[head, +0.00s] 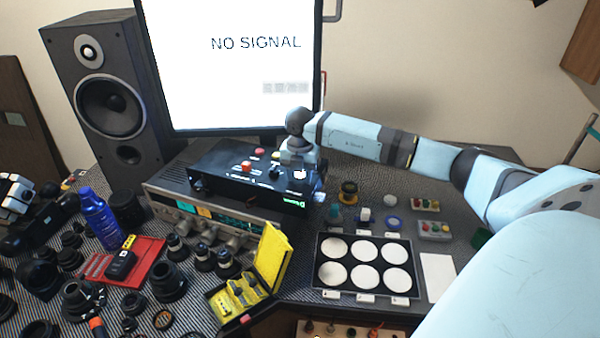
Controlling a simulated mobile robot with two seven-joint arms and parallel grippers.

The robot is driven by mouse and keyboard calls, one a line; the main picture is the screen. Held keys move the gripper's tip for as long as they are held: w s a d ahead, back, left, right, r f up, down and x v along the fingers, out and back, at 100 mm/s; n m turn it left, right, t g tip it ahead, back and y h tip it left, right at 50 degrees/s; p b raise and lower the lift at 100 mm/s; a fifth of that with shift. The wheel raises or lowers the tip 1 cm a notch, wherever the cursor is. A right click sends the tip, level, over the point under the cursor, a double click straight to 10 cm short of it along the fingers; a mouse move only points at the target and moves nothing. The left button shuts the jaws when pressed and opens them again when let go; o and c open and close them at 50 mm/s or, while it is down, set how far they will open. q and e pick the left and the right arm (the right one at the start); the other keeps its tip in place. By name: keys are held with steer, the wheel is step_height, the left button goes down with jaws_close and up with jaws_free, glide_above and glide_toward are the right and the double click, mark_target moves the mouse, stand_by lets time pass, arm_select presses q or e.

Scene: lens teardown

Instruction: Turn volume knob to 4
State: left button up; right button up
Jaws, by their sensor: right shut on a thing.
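A black box (230,178) with red buttons, small dark knobs and a green-lit display stands on top of a silver receiver (205,219). My right gripper (301,176) points down at the right end of the box's top. It is shut on what looks like a knob there, which the fingers mostly hide. One dark knob (275,172) shows just left of the gripper, and another (197,185) is on the box's front left. The scale marks and the knob's setting are too small to read.
A monitor (235,60) reading NO SIGNAL and a speaker (105,90) stand behind. Lenses, a blue bottle (100,218), a red mat (150,250) and an open yellow case (270,256) crowd the left and front. A black tray (318,275) of white discs lies right.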

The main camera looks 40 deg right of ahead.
mark_target(300, 174)
steer(key=m+p, duration=0.1)
steer(key=m, duration=0.3)
steer(key=shift+r+m, duration=0.1)
steer(key=shift+m, duration=0.2)
stand_by(0.5)
steer(key=o, duration=0.9)
step_height(300, 174, up, 14)
steer(key=shift+f+b, duration=0.1)
steer(key=shift+b, duration=0.45)
